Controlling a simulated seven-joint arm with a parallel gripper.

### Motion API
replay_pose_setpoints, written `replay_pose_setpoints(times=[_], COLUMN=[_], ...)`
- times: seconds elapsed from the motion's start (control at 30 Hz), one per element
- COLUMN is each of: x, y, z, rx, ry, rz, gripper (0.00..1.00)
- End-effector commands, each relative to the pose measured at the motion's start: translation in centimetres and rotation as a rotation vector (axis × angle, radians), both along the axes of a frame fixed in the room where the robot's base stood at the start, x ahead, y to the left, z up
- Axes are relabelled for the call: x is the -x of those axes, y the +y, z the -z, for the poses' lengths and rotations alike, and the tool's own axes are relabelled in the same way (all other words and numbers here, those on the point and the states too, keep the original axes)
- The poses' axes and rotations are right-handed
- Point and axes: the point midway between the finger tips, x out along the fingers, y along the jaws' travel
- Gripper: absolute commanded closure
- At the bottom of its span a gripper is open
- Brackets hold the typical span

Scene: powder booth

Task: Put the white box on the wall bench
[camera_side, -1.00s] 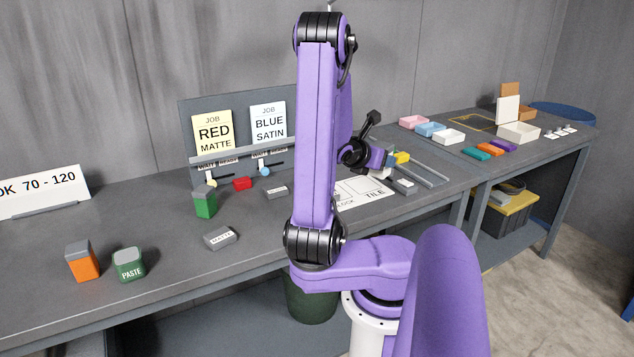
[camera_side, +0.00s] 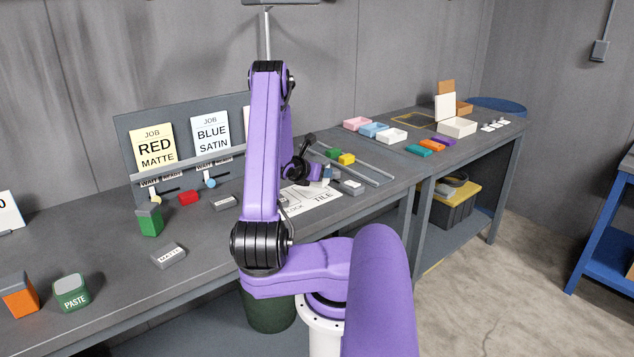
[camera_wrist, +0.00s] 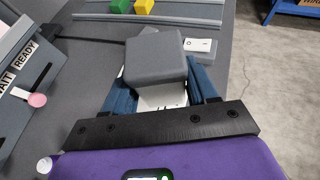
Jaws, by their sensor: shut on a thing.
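My gripper (camera_wrist: 162,100) is shut on a white box with a grey top (camera_wrist: 155,62). In the wrist view, the blue fingers lie on either side of it, and part of its white face with dark print shows below the top. A blue bench (camera_side: 603,235) stands at the far right. No bench is visibly labelled as the wall bench.
A green block (camera_side: 333,153) and a yellow block (camera_side: 347,159) lie by the rails beyond my gripper. A grey switch block (camera_side: 352,187) is close to its right. Pink (camera_side: 357,124), blue (camera_side: 375,130) and white (camera_side: 391,136) trays stand farther back. Floor is clear before the blue bench.

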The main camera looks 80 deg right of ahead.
Motion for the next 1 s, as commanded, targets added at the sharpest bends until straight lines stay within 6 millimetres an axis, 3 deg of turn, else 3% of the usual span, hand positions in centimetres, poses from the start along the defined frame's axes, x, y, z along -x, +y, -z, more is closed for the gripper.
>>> replay_pose_setpoints(times=[0.17, 0.43, 1.0], x=[-0.1, -0.2, -0.2], y=[-0.7, -0.8, -0.8], z=[0.8, 3.7, 4.6], rx=[0.000, 0.000, 0.001], ry=[0.000, 0.001, 0.000], rz=[0.000, 0.000, -0.001], gripper=[0.81, 0.81, 0.81])
